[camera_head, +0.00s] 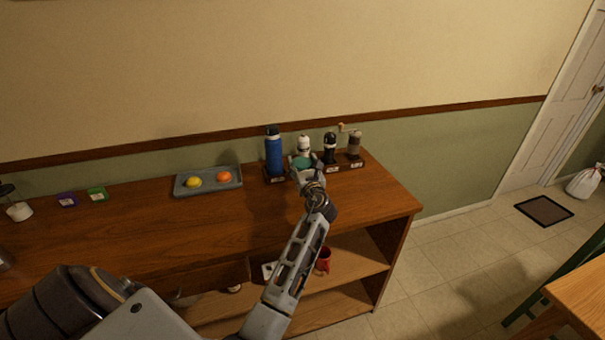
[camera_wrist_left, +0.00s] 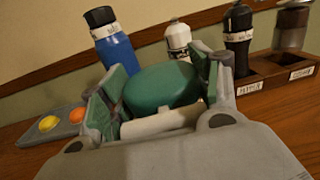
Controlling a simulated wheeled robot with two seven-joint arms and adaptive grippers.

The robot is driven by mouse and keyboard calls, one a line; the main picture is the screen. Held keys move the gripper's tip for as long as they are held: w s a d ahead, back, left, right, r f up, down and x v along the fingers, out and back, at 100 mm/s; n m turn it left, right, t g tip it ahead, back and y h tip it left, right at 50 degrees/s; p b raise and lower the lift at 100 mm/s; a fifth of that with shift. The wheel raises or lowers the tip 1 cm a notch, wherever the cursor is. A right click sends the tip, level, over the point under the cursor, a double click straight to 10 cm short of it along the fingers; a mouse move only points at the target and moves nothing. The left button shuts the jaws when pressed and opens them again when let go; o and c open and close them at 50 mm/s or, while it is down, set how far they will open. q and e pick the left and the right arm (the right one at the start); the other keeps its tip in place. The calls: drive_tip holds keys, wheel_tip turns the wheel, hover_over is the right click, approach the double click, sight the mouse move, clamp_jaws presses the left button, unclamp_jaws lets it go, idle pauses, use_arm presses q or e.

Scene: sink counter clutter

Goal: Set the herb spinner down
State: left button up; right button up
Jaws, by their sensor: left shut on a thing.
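The herb spinner, with a rounded green top (camera_wrist_left: 162,87), is between the fingers of my left gripper (camera_wrist_left: 155,92) in the left wrist view. The fingers are shut on it, one on each side. In the head view my left gripper (camera_head: 303,172) is at the back right part of the counter, in front of a row of bottles, and the spinner shows as a small green patch (camera_head: 301,162). Its underside is hidden, so I cannot tell whether it touches the counter. My right gripper is not in view.
A blue bottle (camera_head: 273,154), a white bottle (camera_head: 304,143), a black bottle (camera_head: 329,147) and a grinder (camera_head: 354,145) stand in a labelled wooden rack along the wall. A grey tray (camera_head: 209,188) holds yellow and orange items. The wooden counter (camera_head: 150,225) is clear in front.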

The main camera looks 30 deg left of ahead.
use_arm(q)
wheel_tip(320, 180, down, 3)
drive_tip(key=shift+b, duration=0.3)
drive_tip(key=shift+f, duration=0.2)
drive_tip(key=o, duration=1.1)
drive_tip(key=shift+o, duration=0.2)
drive_tip(key=shift+s+d, duration=0.1)
drive_tip(key=shift+s, duration=0.05)
drive_tip(key=shift+s+d, duration=0.15)
drive_tip(key=shift+d, duration=0.05)
drive_tip(key=shift+s+d+p, duration=0.2)
drive_tip(key=shift+p, duration=0.1)
drive_tip(key=p+v, duration=0.2)
drive_tip(key=v, duration=0.8)
drive_tip(key=shift+s+d+p, duration=0.2)
drive_tip(key=shift+p, duration=0.15)
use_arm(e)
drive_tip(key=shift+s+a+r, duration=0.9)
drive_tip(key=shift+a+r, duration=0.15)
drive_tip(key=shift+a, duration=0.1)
